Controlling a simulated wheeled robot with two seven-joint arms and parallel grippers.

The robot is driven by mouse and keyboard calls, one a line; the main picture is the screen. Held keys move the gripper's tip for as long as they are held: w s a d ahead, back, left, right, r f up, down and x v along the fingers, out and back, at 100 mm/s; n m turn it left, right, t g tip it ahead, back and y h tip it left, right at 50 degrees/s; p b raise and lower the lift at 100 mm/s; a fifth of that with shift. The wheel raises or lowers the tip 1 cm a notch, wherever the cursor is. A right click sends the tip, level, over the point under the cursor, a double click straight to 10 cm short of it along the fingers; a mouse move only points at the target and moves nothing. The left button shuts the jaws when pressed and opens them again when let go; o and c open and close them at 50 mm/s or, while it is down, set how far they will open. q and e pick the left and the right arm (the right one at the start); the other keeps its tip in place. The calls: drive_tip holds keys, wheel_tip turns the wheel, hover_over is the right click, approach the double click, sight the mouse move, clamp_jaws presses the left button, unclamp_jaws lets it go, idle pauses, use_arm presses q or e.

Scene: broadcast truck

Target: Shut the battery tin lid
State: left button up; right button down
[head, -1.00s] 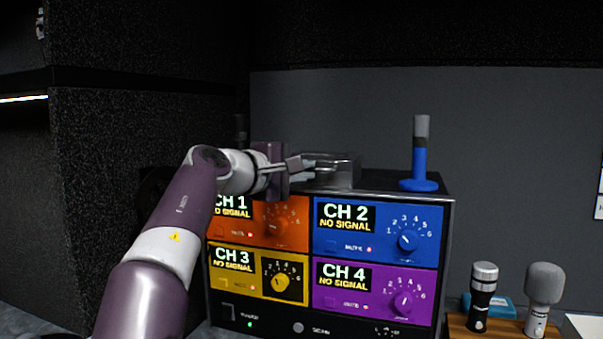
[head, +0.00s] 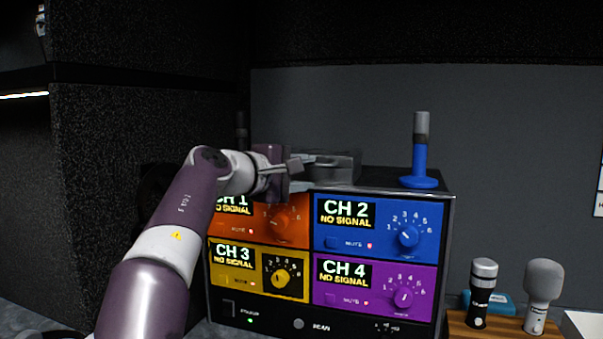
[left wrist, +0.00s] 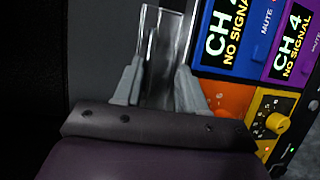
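The battery tin (head: 342,170) is a grey metal box on top of the receiver unit, between its antennas. It also shows in the left wrist view (left wrist: 162,45), ahead of the fingers. A dark rounded shape shows at its top in the head view; I cannot tell clearly how far the lid is open. My left gripper (head: 298,166) is at the tin's left side and hides part of it. In the left wrist view my left gripper (left wrist: 157,88) has its fingers apart, with the tin's near end between or just beyond them; contact is unclear. My right gripper is out of view.
The receiver unit (head: 381,332) has four coloured channel panels. A blue antenna (head: 419,150) stands right of the tin and a dark antenna (head: 241,130) behind my arm. Two microphones (head: 482,292) (head: 541,295) stand on a wooden block at right. A wall is close behind.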

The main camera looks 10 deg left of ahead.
use_arm(q)
drive_tip(key=shift+f, duration=0.1)
drive_tip(key=b+v, duration=0.3)
drive_tip(key=v, duration=0.9)
drive_tip(key=shift+s+a, duration=0.2)
drive_tip(key=shift+s, duration=0.1)
